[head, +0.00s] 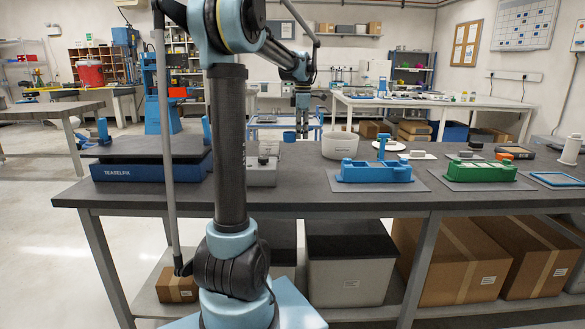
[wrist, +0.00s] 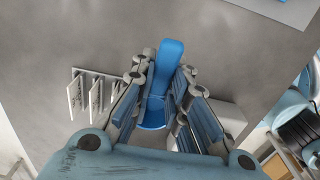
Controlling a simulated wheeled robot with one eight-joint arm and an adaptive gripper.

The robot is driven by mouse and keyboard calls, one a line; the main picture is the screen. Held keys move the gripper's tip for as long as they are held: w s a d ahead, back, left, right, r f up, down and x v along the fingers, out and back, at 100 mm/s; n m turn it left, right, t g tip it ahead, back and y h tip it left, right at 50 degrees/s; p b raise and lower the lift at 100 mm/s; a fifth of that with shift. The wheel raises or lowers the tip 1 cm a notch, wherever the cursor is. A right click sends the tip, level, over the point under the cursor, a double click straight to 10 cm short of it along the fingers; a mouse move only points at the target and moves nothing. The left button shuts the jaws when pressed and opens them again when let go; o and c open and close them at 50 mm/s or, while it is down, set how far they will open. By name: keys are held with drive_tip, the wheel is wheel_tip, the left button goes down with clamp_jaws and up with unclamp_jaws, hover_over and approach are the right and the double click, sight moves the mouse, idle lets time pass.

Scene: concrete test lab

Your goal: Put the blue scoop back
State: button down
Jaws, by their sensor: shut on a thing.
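The blue scoop is between the fingers of my gripper (wrist: 158,100) in the wrist view, with its long handle (wrist: 172,58) pointing up the picture and its rounded bowl (wrist: 152,115) low between the fingers. My gripper is shut on it; the fingers hide part of the scoop. The exact contact with the fingers cannot be made out.
The workbench (head: 320,195) holds a blue-based platform (head: 150,172), a grey case (head: 262,172), a white tub (head: 340,146), a blue fixture (head: 375,172) and a green fixture (head: 480,172). In the wrist view, a small rack with pale plates (wrist: 88,92) lies left of my gripper. Grey surface beyond the scoop is clear.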

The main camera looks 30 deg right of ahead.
drive_tip(key=shift+s+d, duration=0.15)
drive_tip(key=shift+d, duration=0.15)
drive_tip(key=shift+f, duration=0.3)
drive_tip(key=shift+s+f, duration=0.1)
drive_tip(key=shift+f, duration=4.6)
drive_tip(key=shift+f, duration=0.1)
drive_tip(key=c, duration=1.6)
unclamp_jaws()
drive_tip(key=shift+o, duration=0.2)
wheel_tip(320, 180, up, 12)
drive_tip(key=shift+r, duration=0.15)
